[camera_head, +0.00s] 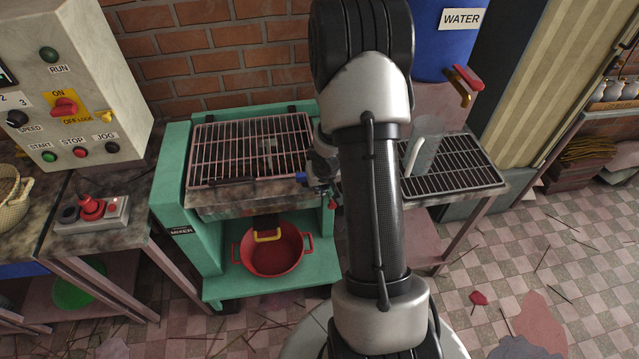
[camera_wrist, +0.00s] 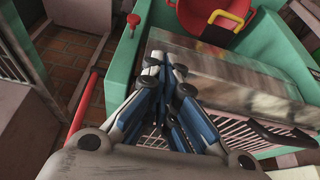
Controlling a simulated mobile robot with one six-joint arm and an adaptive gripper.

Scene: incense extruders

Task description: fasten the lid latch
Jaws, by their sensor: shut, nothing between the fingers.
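The green mixer (camera_head: 170,205) stands in the middle of the head view. Its wire-grid lid (camera_head: 250,145) lies down flat over the top, with a dark handle (camera_head: 232,181) along its front edge. The grid and handle (camera_wrist: 275,136) also show at the lower right of the wrist view. A small red-tipped part (camera_wrist: 133,20) is on the mixer's green corner; I cannot tell whether it is the latch. My gripper (camera_wrist: 163,62) is shut and empty by the mixer's right front corner.
A control box (camera_head: 70,85) and a red-button switch (camera_head: 92,210) are on the left. The tiled floor in front is partly open.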

